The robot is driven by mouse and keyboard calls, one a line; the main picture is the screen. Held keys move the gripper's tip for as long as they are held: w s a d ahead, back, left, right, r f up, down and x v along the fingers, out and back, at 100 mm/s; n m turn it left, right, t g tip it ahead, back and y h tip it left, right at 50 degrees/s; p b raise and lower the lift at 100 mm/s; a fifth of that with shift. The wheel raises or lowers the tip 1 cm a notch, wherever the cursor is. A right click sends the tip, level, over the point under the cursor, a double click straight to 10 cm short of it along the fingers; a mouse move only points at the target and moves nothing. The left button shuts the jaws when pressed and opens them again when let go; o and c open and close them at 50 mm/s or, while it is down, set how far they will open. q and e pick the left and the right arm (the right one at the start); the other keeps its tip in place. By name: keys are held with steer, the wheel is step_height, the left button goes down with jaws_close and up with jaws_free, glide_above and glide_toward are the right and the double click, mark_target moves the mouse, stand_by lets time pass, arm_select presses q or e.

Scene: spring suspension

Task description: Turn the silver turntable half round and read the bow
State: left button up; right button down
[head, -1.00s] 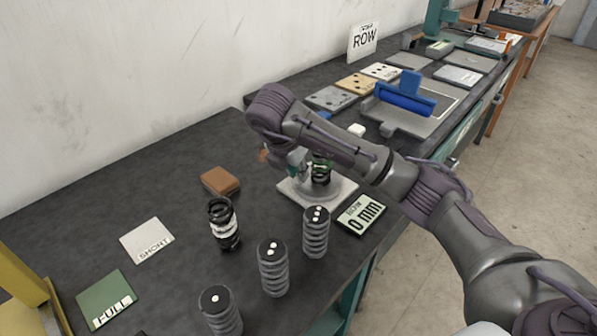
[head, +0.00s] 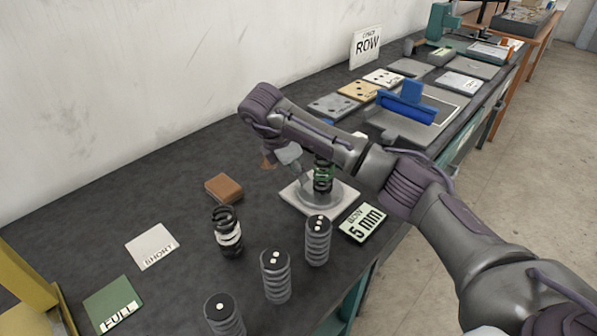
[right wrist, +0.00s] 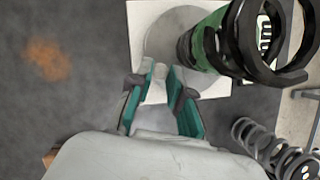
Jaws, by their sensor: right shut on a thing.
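The silver turntable (head: 322,201) sits on a pale square base (head: 296,200) on the dark bench. A black spring with a green band (head: 323,177) stands on it; the spring also shows in the right wrist view (right wrist: 212,42). My right gripper (right wrist: 160,78) is at the turntable's edge beside the spring, shut on a small silver peg (right wrist: 147,68). The fingertips partly hide the peg. The bow display (head: 362,222) lies just right of the turntable and reads "BOW 5 mm". My left gripper is not in view.
Several grey springs with white-dotted caps (head: 276,276) stand in front. A black spring with a white band (head: 228,238), a brown block (head: 224,188), a SHORT plate (head: 152,246) and a green FULL plate (head: 114,305) are left. A ROW sign (head: 367,46) stands behind.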

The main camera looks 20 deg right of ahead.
steer(key=shift+w+d+m+g, duration=0.3)
steer(key=shift+w+m, duration=0.1)
steer(key=shift+m, duration=0.5)
steer(key=shift+w+d+m, duration=0.1)
steer(key=shift+m, duration=0.4)
steer(key=c, duration=1.3)
jaws_free()
steer(key=shift+c, duration=0.2)
steer(key=shift+r, duration=0.1)
steer(key=v, duration=1.2)
steer(key=shift+w, duration=0.2)
steer(key=shift+d, duration=0.1)
